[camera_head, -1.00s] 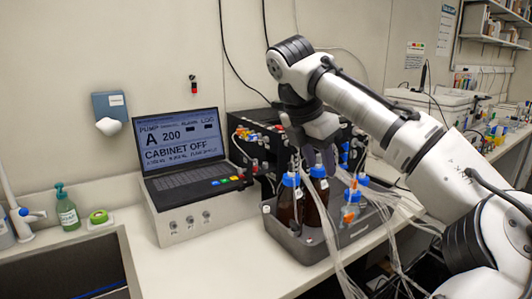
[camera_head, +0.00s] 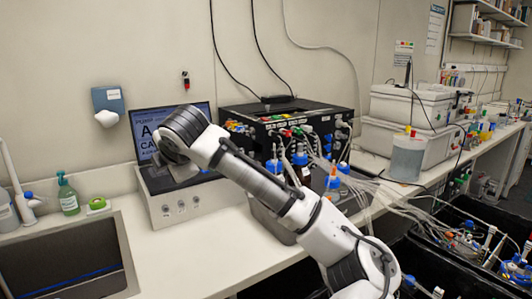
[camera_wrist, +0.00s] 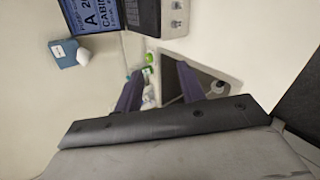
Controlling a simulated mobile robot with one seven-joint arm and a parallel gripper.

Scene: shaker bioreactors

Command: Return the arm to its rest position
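My arm rises from the lower right in the head view and bends over the bench. My gripper's fingers show in the wrist view (camera_wrist: 160,72), spread apart with nothing between them. In the head view my wrist hangs in front of the pump console (camera_head: 180,207) and covers much of its screen (camera_head: 143,128); the fingertips cannot be made out there. The blue-capped bottles (camera_head: 301,172) stand in a grey tray to the right, partly hidden behind my arm, apart from the gripper.
A black unit (camera_head: 330,112) with coloured fittings stands behind the bottles. Loose tubing (camera_head: 400,180) runs right. A sink (camera_head: 62,258), green soap bottle (camera_head: 68,197) and wall dispenser (camera_head: 108,105) are at left. White boxes (camera_head: 410,105) stand at the back right. Bench before the console is clear.

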